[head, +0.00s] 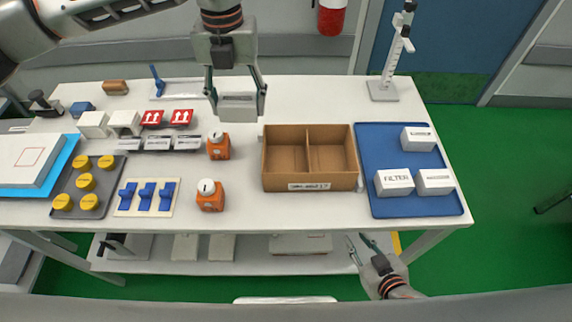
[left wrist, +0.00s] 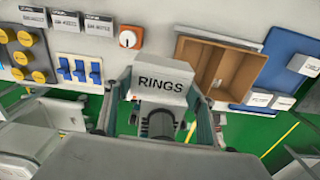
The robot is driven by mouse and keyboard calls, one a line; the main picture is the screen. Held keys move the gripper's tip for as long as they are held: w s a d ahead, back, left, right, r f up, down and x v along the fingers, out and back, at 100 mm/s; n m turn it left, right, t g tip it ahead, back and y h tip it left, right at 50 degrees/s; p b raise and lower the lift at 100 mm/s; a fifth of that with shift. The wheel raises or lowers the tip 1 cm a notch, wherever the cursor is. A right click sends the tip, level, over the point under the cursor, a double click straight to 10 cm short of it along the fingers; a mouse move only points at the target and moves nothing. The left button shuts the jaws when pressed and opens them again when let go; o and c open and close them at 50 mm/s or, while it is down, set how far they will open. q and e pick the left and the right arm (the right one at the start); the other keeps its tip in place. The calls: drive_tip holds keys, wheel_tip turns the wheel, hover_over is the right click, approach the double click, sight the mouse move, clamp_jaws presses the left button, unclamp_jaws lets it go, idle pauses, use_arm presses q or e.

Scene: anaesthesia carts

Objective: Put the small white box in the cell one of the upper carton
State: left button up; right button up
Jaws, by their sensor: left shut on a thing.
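My left gripper (head: 236,90) is shut on a small white box (head: 237,107) and holds it above the table, left of the carton. In the left wrist view the box (left wrist: 161,78) shows the word RINGS between the fingers. The brown carton (head: 310,181) stands on the table with two open cells side by side, both empty. It also shows in the left wrist view (left wrist: 206,92). My right gripper (head: 362,243) is low in front of the table's front edge, with its fingers apart and nothing between them.
A blue tray (head: 389,205) with several white boxes, one marked FILTER (head: 394,182), lies right of the carton. Two orange bottles (head: 210,198) stand to its left. Further left are blue switches (head: 146,196), yellow-capped items (head: 86,182) and more boxes. A stand (head: 383,90) rises at the back right.

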sight(284, 167)
use_arm(q)
drive_tip(key=s+d+r+n, duration=0.25)
drive_tip(key=d+n, duration=0.65)
drive_tip(key=n, duration=0.9)
drive_tip(key=f, duration=0.6)
drive_tip(key=f+p, duration=0.1)
drive_tip(key=f, duration=0.5)
drive_tip(key=w+f+p, duration=0.1)
drive_tip(key=f, duration=0.6)
drive_tip(key=shift+d, duration=0.1)
drive_tip(key=shift+f, duration=0.15)
drive_tip(key=o, duration=0.8)
drive_tip(key=shift+o, duration=0.4)
